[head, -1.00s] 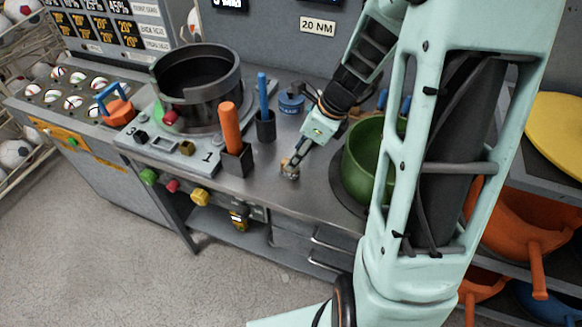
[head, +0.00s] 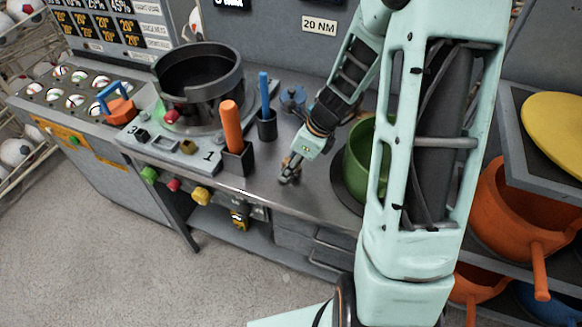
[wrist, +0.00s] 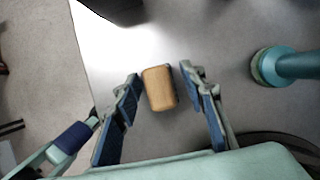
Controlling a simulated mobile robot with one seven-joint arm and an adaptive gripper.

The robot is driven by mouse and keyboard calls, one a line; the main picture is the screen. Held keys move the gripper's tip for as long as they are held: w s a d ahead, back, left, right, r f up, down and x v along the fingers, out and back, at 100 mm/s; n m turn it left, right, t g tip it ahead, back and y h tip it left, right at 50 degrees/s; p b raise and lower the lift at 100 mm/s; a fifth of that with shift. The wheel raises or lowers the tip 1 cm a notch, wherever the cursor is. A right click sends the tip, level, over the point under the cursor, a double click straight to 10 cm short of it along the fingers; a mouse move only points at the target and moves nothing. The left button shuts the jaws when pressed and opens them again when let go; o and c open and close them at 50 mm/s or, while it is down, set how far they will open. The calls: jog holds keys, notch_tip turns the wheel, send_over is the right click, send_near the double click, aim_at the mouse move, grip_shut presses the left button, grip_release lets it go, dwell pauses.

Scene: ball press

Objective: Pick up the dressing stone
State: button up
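The dressing stone, seemingly the small tan rounded block (wrist: 159,88), lies on the grey metal bench top (wrist: 215,45) in the wrist view. My gripper (wrist: 161,77) is open, with its blue-padded fingers on either side of the block. A narrow gap shows between the block and each finger, wider on the right. In the head view my gripper (head: 288,178) points down close to the bench top near its front edge. The stone is mostly hidden or too small to make out there.
An orange-handled tool in a dark holder (head: 235,145) and a blue one in a cup (head: 265,115) stand left of my gripper. A green pot (head: 358,160) stands close on the right. A teal cylindrical thing (wrist: 285,65) is right in the wrist view. The bench's front edge is near.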

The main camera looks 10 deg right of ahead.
aim_at(287, 160)
grip_shut()
jog(key=shift+r, duration=0.1)
jog(key=shift+r+p, duration=0.85)
notch_tip(287, 160, up, 2)
jog(key=shift+p, duration=0.95)
jog(key=s+r+p, duration=0.1)
jog(key=s+r, duration=0.8)
jog(key=s, duration=0.5)
jog(key=shift+d, duration=0.1)
